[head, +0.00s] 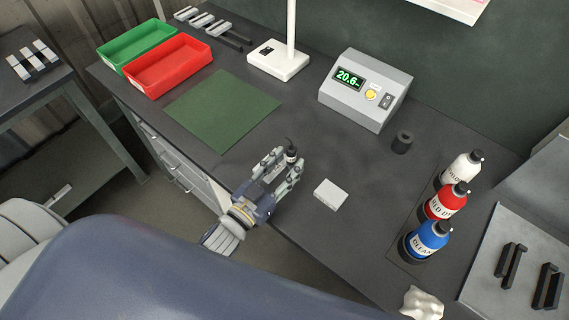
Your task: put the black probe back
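My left gripper (289,157) is over the front edge of the bench, below the green mat in the picture. The black probe (291,152), with a pale band, is between its fingertips, and the fingers look shut on it. The probe's lower part is hidden by the gripper. A short black cylinder with a hole in its top, a holder (402,142), stands on the bench to the right, in front of the grey meter (366,91), which reads about 20.6. The holder looks empty. My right gripper is not in view.
A small white block (330,194) lies right of the gripper. Red, blue and white bottles (445,205) stand farther right. The green mat (222,110), red tray (168,66) and green tray (138,43) are at left. The bench between gripper and holder is clear.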

